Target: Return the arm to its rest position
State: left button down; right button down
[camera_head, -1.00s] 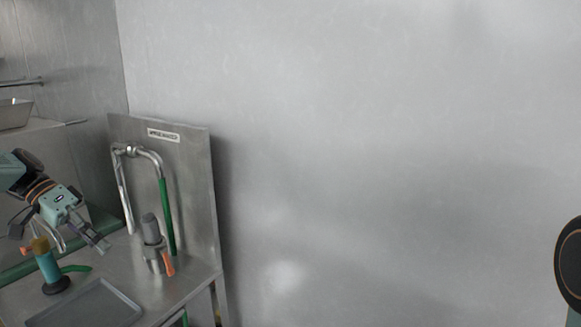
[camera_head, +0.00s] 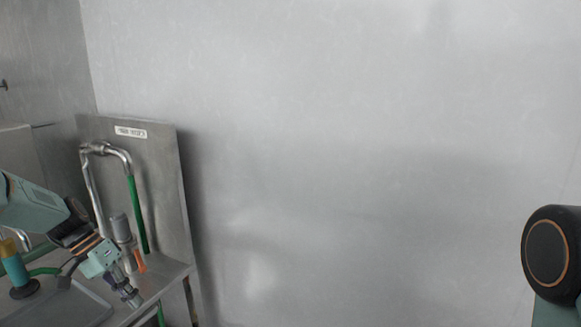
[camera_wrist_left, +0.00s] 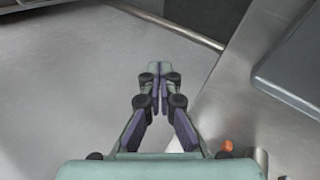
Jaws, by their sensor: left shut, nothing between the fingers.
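My left gripper (camera_head: 130,294) hangs over the right end of the steel counter in the head view, pointing down and to the right. In the left wrist view its two fingers (camera_wrist_left: 160,75) are together with nothing between them. Behind it in that view is the grey floor, with the counter to the right. The right gripper is out of view. A dark round joint of my right arm shows at the right edge of the head view.
The counter (camera_head: 176,272) holds a grey tray (camera_head: 75,308), a teal-and-yellow tool (camera_head: 14,262) and a grey-topped device with an orange handle (camera_head: 121,228). Behind stands a steel panel (camera_head: 165,190) with a bent pipe and green hose (camera_head: 138,215). The wall to the right is bare.

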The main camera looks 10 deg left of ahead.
pick_arm(q)
jog(key=s+d+f+y+b, duration=0.1)
jog(key=s+d+f, duration=0.35)
jog(key=f, duration=0.25)
jog(key=s+d+f+n+g+y+b, duration=0.1)
jog(key=s+d+f+y+b, duration=0.1)
jog(key=s+d+f, duration=0.4)
jog(key=s+d+f+y+b, duration=0.15)
jog(key=d+f, duration=0.25)
jog(key=f, duration=0.5)
jog(key=s+d+f+y+b, duration=0.1)
jog(key=s+d, duration=0.2)
jog(key=s, duration=0.7)
jog(key=s+d+f+y+b, duration=0.1)
jog(key=s+d+b, duration=0.1)
jog(key=s, duration=0.8)
jog(key=shift+d+f+t, duration=0.4)
jog(key=shift+d, duration=0.35)
jog(key=shift+s+a, duration=0.1)
jog(key=shift+s, duration=0.1)
